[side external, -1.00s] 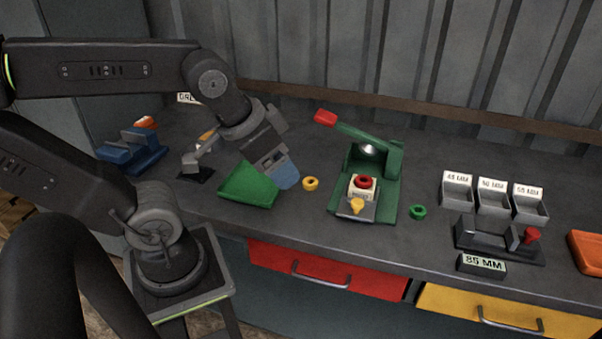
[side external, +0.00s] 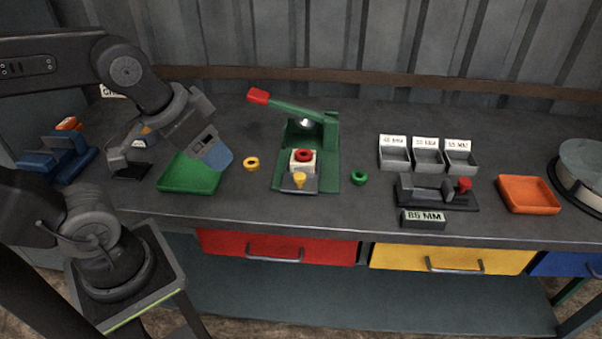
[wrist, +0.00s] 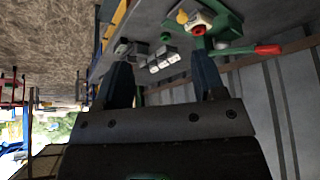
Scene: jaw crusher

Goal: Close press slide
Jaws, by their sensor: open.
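The green press (side external: 331,155) stands mid-bench with its red-tipped lever (side external: 259,96) raised to the left. Its grey slide (side external: 299,185) sticks out at the front and has a yellow knob (side external: 299,178). A pale block with a red ring (side external: 303,156) sits at the slide, in front of the press head. My gripper (side external: 219,158) is left of the press, above the right part of the green tray (side external: 190,178), and holds nothing that I can see. In the wrist view its two fingers (wrist: 163,77) are apart, and the press (wrist: 226,24) shows at upper right.
A yellow ring (side external: 251,163) lies between tray and press; a green ring (side external: 359,178) lies right of the press. Farther right are labelled bins (side external: 428,158), a dark gauge with a red knob (side external: 438,193) and an orange tray (side external: 528,193). A blue vise-like fixture (side external: 57,162) is far left.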

